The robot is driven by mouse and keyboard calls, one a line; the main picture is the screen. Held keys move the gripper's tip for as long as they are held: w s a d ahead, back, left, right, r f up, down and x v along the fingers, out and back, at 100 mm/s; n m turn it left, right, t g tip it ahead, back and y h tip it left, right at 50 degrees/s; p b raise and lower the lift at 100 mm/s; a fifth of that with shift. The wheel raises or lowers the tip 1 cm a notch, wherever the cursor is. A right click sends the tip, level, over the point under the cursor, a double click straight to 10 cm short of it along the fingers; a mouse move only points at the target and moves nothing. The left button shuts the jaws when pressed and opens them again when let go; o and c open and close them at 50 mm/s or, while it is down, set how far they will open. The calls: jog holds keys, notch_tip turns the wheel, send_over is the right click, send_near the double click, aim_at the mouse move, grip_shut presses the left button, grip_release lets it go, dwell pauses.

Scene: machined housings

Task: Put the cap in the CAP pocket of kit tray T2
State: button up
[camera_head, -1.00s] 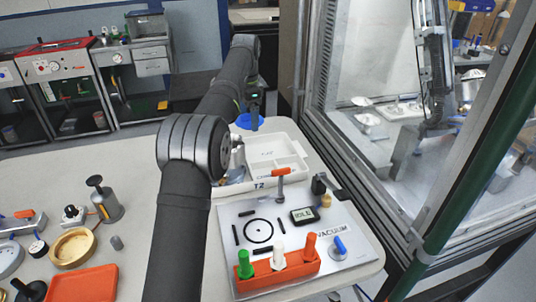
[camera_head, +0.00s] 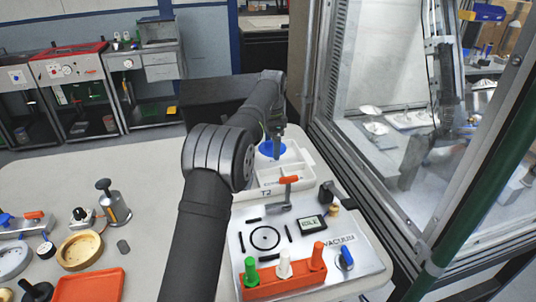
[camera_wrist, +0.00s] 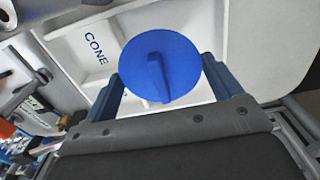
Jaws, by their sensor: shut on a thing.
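The cap (camera_head: 272,149) is a blue disc, and my gripper (camera_head: 276,138) holds it over the back part of the white kit tray T2 (camera_head: 302,165). In the wrist view the round cap (camera_wrist: 162,65) shows its face with a raised rib across the middle. The two blue fingers of my gripper (camera_wrist: 164,82) are shut on it from either side. Behind it are the tray's dividers and a pocket marked CONE (camera_wrist: 95,48). The cap hides part of the tray, and I can read no CAP label. The T2 label shows on the tray's front.
In front of the tray stands a vacuum plate (camera_head: 290,222) with an orange-handled clamp (camera_head: 288,182) and an orange block (camera_head: 285,277) of coloured pegs. A glass-walled enclosure (camera_head: 385,60) rises at the right. Loose parts and an orange tray (camera_head: 92,285) lie at left.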

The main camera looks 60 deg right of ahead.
aim_at(268, 162)
jog(key=shift+w+d+f, duration=0.1)
jog(key=shift+w+f, duration=0.2)
jog(key=shift+w, duration=0.2)
jog(key=shift+w+d+f, duration=0.1)
jog(key=shift+w+f, duration=0.15)
jog(key=shift+w, duration=0.2)
jog(key=shift+w+f, duration=0.1)
jog(key=shift+f, duration=1.9)
jog(key=shift+f, duration=0.2)
jog(key=o, duration=0.7)
notch_tip(268, 162, up, 12)
jog(key=shift+r, duration=0.2)
